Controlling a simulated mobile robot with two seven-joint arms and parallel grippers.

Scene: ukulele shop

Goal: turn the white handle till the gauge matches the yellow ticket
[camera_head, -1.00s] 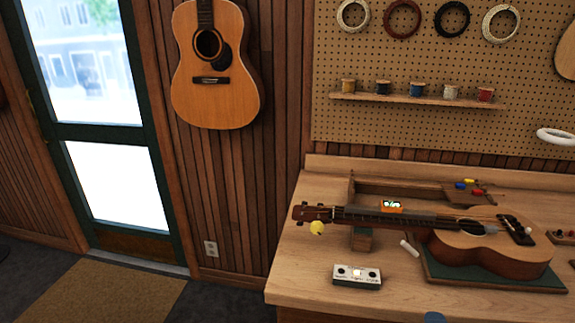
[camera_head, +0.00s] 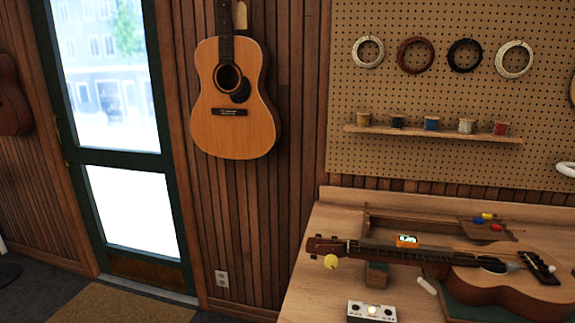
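A ukulele (camera_head: 500,282) lies on the workbench, its headstock (camera_head: 325,246) to the left. A yellow round piece (camera_head: 331,261) is at the headstock; I cannot tell whether it is a ticket or a peg knob. A small orange device (camera_head: 407,241) with a lit display, perhaps the gauge, sits by the neck; its reading is too small to read. A short white cylinder (camera_head: 427,286) lies on the bench in front of the neck; I cannot tell whether it is the white handle. Neither of my grippers is in view.
A white box (camera_head: 371,311) with dark round spots and a pale middle one stands at the bench front. A wooden tray (camera_head: 390,221) lies behind the neck. A pegboard shelf (camera_head: 435,133) holds several spools. A guitar (camera_head: 235,105) hangs beside the door; the floor by the mat (camera_head: 125,305) looks clear.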

